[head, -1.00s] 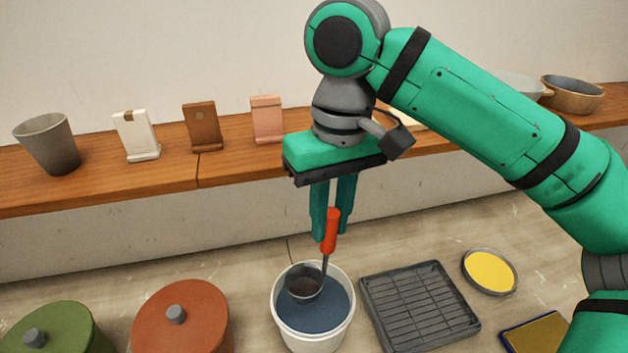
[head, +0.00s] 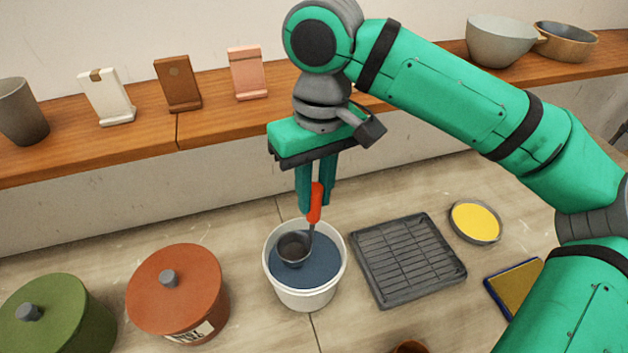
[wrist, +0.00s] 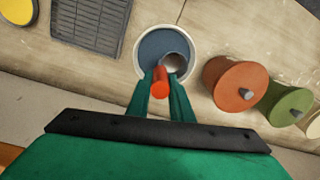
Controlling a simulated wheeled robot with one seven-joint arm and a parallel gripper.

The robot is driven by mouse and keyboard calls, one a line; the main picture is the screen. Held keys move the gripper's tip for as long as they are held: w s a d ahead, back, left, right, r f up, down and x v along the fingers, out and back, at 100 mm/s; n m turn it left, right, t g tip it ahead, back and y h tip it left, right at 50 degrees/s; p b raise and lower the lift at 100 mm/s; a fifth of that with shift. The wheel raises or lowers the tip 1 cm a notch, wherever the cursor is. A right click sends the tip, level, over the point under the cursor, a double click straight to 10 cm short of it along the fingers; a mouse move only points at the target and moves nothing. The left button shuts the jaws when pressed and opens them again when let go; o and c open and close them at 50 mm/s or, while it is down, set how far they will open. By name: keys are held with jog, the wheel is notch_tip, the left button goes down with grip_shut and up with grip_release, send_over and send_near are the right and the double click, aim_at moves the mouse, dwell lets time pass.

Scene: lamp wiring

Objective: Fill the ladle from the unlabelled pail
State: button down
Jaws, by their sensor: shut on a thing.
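My gripper (head: 315,208) is shut on the red handle of the ladle (head: 314,203), which hangs almost upright. The ladle's dark grey bowl is inside the rim of the white pail (head: 305,295), left of its middle and at or near the dark blue liquid (head: 320,271). I cannot tell whether the bowl dips under the surface or holds any liquid. No label shows on the pail's visible side. The wrist view also shows the red handle (wrist: 160,82) between my fingers, with the bowl over the blue liquid (wrist: 153,45).
A lidded red-brown pot (head: 176,285) with a partly visible label and a green pot (head: 55,315) stand left. A grey ribbed tray (head: 407,258) lies close right of the pail, with a yellow-filled dish (head: 475,222) beyond. A wooden shelf (head: 225,125) runs behind.

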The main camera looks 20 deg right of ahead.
aim_at(314, 181)
jog(key=shift+f, duration=4.15)
jog(key=shift+r, duration=0.1)
jog(key=shift+r, duration=5.5)
jog(key=shift+r, duration=1.5)
